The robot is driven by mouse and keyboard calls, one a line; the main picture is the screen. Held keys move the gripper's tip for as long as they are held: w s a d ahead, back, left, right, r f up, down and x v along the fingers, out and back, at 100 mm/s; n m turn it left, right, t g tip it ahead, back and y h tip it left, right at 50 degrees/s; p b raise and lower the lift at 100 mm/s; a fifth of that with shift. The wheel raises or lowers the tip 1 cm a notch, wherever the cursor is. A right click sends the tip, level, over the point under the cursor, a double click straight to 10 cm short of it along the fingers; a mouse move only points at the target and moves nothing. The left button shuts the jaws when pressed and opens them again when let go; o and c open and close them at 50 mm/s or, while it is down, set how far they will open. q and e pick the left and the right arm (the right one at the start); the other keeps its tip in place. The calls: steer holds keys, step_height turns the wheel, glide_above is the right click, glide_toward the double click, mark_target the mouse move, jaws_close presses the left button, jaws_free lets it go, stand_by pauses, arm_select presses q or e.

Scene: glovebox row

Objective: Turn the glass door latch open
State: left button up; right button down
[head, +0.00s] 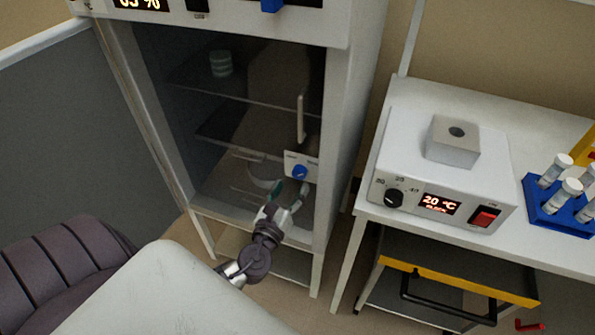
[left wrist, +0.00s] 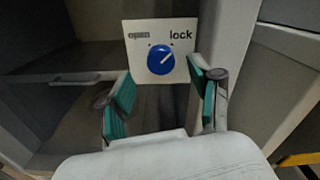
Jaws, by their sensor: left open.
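The glass door latch is a blue round knob (head: 300,171) on a white plate (head: 291,160) at the lower right of the glass door (head: 222,130). In the left wrist view the knob (left wrist: 160,60) has a white pointer line slanting up and right, toward the word "lock"; "open" is printed at the left. My left gripper (head: 288,193) is open just below and in front of the plate. In the left wrist view its two teal-padded fingers (left wrist: 160,96) stand apart, left and right of the knob and lower than it, not touching it. My right gripper is not in view.
A vertical door handle (head: 301,118) stands above the plate. Inside the cabinet are shelves with a jar (head: 221,63). To the right, a white bench carries a heater block device (head: 446,165) and a blue tube rack (head: 563,205).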

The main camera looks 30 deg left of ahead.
mark_target(298, 175)
arm_select(q)
steer(key=x, duration=0.5)
steer(key=shift+w+p, duration=0.2)
steer(key=shift+p, duration=0.1)
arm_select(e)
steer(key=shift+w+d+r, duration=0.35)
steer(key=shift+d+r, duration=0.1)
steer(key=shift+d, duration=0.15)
arm_select(q)
steer(key=c, duration=1.1)
steer(key=shift+c, duration=0.2)
